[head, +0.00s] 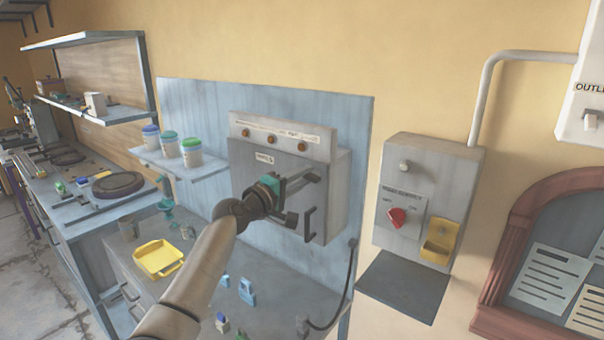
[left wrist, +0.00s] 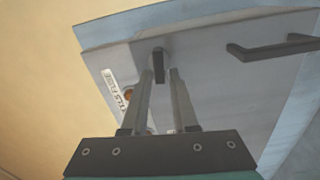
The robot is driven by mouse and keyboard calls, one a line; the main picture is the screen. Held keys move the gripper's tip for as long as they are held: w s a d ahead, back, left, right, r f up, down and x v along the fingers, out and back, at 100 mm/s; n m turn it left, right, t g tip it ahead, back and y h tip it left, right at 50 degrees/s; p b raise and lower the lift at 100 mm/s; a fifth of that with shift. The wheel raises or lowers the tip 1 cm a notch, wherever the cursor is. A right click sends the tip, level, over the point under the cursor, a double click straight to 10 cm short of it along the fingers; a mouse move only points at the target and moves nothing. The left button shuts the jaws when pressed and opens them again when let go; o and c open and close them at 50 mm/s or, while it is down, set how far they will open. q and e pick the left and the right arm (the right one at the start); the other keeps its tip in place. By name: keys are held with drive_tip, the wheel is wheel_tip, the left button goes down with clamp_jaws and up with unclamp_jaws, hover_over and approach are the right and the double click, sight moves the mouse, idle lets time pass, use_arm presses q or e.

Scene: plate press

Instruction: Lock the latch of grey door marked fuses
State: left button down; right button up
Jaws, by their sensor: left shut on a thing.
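The grey door marked fuses (head: 248,180) is the front of a grey wall box and looks closed. A dark bar handle (head: 310,223) is on the door's right side, apart from the fingers. Whether the latch is locked I cannot tell. My right gripper is not in view.
Below stands a bench with a yellow tray (head: 158,259) and small blue items (head: 247,291). A shelf with jars (head: 191,152) is left of the box. A grey switch box with a red knob (head: 397,217) is to the right. A dark cable (head: 347,285) hangs nearby.

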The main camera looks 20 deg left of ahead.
use_arm(q)
drive_tip(key=shift+f+n, duration=0.1)
drive_tip(key=shift+n, duration=0.4)
idle(0.3)
drive_tip(key=c, duration=0.9)
unclamp_jaws()
drive_tip(key=shift+s, duration=0.15)
drive_tip(key=v, duration=1.5)
